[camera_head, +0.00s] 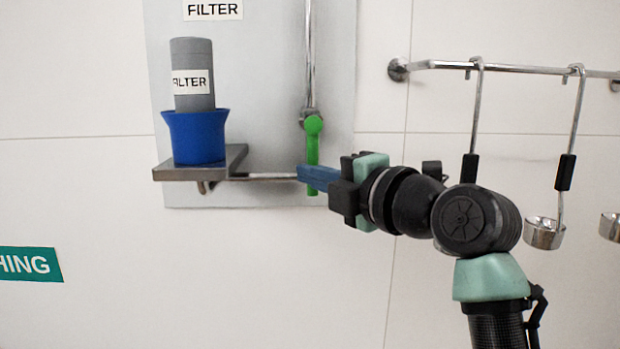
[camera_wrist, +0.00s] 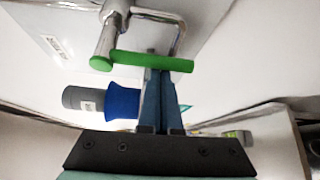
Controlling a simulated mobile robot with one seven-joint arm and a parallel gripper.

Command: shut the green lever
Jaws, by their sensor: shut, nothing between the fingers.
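The green lever (camera_head: 313,150) hangs down from a valve on the steel pipe, in front of the grey wall panel. In the wrist view the green lever (camera_wrist: 150,62) lies across the tips of my fingers. My gripper (camera_head: 303,174) comes in from the right, with its blue fingers shut and nothing between them. Its fingertips are at the lower part of the lever, and the wrist view shows the fingers (camera_wrist: 160,85) reaching up to it. They look to be touching the lever or very close to it; I cannot tell which.
A blue cup (camera_head: 197,137) holding a grey filter cylinder (camera_head: 192,75) stands on a small steel shelf (camera_head: 175,172) left of the lever. A wall rail (camera_head: 520,69) with hanging ladles (camera_head: 543,232) is at the right.

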